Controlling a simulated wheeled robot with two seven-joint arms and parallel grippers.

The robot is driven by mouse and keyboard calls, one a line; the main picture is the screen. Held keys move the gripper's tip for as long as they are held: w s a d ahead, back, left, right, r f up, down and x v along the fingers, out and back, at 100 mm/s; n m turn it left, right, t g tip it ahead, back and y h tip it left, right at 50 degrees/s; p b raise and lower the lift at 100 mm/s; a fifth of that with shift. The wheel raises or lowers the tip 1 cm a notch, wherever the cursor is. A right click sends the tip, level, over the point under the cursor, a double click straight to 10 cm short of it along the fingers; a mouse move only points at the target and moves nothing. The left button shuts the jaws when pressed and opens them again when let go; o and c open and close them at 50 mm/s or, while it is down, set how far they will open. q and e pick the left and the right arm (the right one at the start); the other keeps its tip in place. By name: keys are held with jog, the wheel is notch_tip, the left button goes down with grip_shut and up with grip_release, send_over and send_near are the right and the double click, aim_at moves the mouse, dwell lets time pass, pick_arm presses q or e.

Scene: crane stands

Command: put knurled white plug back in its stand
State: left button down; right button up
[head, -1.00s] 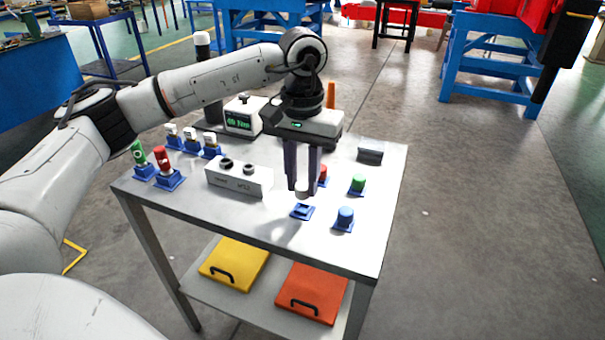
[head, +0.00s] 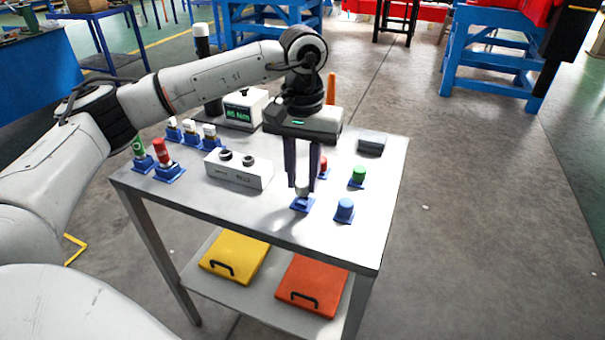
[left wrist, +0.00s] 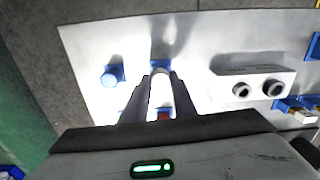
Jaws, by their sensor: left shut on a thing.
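The white plug (head: 302,188) is between the fingertips of my left gripper (head: 303,186), which is shut on it. The plug is upright, right over the small blue stand (head: 302,205), with its lower end at or just above the stand. I cannot tell whether it is seated. In the left wrist view the white plug (left wrist: 160,71) shows between the fingertips (left wrist: 160,77), with the blue stand (left wrist: 160,64) partly hidden behind it. My right gripper is not in view.
A blue plug (head: 345,209), a green plug (head: 358,175) and a red plug (head: 323,168) stand close around. A dark block (head: 373,143) is at the back right. The table's front right is clear.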

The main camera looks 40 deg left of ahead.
aim_at(303, 183)
pick_arm(q)
jog(key=shift+f, duration=0.1)
jog(key=shift+f+b, duration=0.7)
jog(key=shift+f, duration=0.15)
jog(key=c, duration=1.4)
grip_release()
jog(key=shift+r, duration=0.1)
jog(key=shift+r+p, duration=1.95)
jog(key=shift+r, duration=0.5)
